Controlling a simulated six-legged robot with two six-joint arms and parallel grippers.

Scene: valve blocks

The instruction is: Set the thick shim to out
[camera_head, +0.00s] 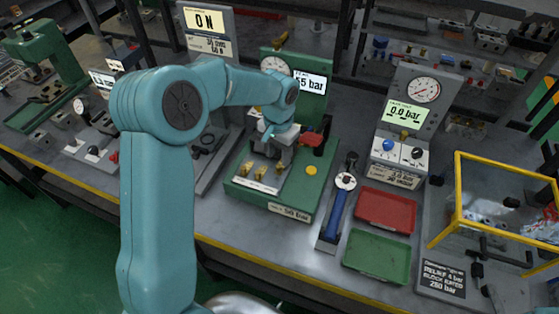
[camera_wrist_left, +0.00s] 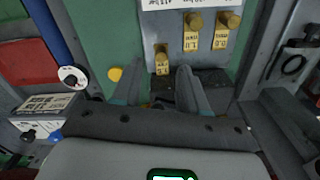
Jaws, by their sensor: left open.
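The green valve block (camera_head: 290,190) stands on the bench, with three brass-knobbed shims with yellow tags at its front left. In the left wrist view, the left shim (camera_wrist_left: 161,62) sits nearer my fingers than the middle shim (camera_wrist_left: 192,32) and the right shim (camera_wrist_left: 224,32). The tag lettering is too small to tell surely which is the thick one. My left gripper (camera_head: 282,138) is over the block. In the left wrist view its two fingers (camera_wrist_left: 161,72) are spread, either side of the left shim's line, with nothing visibly held. My right gripper is not in view.
Right of the block are a blue-handled pump (camera_head: 337,210), a red tray (camera_head: 386,209) and a green tray (camera_head: 377,256). A yellow-framed case (camera_head: 456,205) stands farther right. A yellow button (camera_head: 311,170) is on the block. A gauge panel (camera_head: 408,110) stands behind the trays.

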